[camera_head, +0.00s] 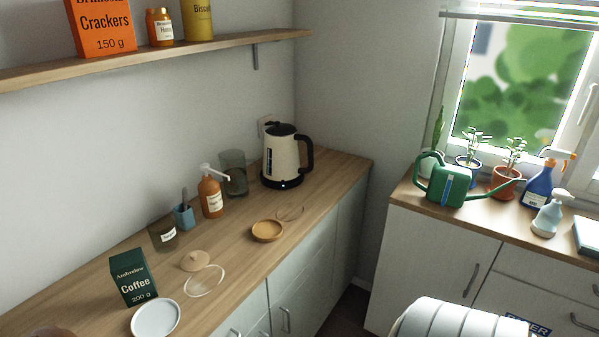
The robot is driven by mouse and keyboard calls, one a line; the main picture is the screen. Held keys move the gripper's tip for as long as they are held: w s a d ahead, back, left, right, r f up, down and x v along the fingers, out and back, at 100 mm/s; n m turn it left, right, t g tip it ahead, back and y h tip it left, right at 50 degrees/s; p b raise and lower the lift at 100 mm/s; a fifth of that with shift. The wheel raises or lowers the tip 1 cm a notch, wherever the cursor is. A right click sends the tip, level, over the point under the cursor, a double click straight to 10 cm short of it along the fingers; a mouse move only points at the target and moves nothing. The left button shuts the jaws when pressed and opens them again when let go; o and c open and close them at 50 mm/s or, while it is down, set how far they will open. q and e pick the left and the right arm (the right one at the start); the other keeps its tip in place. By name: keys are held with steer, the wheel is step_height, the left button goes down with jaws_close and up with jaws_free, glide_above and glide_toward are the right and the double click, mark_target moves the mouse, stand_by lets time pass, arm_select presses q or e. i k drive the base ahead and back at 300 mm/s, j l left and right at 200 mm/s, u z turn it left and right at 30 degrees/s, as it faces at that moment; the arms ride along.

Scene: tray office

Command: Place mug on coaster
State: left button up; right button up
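No mug can be made out for certain. A brown rounded thing (52,332) is cut off by the bottom left edge, too little of it showing to name. Two small round wooden pieces lie on the wooden counter: a shallow rimmed dish, possibly the coaster (267,231), near the front edge, and a flat light disc (195,260) further left. I cannot tell which is the coaster. Both look empty on top. Neither of my grippers shows in the head view.
The counter (330,185) holds a kettle (284,158), a pump bottle (211,196), a coffee box (133,277), a white plate (155,318) and two thin clear rings. A shelf (150,57) hangs above. A watering can (447,184) and plants stand by the window.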

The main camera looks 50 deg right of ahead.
mark_target(263, 233)
steer(key=i+z, duration=0.1)
steer(key=z, duration=2.15)
steer(key=i+j+z, duration=0.25)
steer(key=j, duration=0.15)
steer(key=i+j+z, duration=0.2)
steer(key=j, duration=0.2)
